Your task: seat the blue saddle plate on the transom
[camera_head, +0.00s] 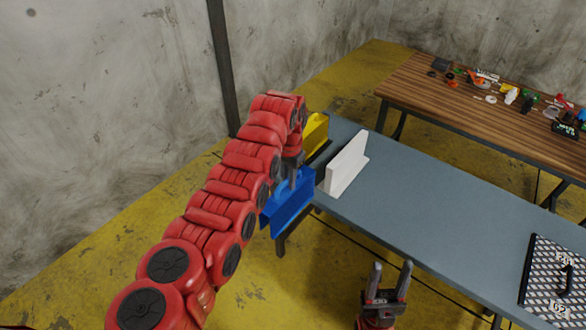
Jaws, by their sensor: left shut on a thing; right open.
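The blue saddle plate (290,208) hangs from my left gripper (288,180), which is shut on its top. The plate is at the left end of the grey table, just beyond or over its edge. The white transom (347,164) stands upright on the table, to the right of the plate and apart from it in the picture. My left arm hides part of the gripper and the plate's upper left. My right gripper (390,282) is open and empty, pointing up in front of the table's near edge.
A yellow part (315,134) shows behind my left arm at the grey table's (430,205) far left corner. A patterned dark-framed panel (555,275) lies at the right end. The table's middle is clear. A wooden table (450,95) with several small items stands behind.

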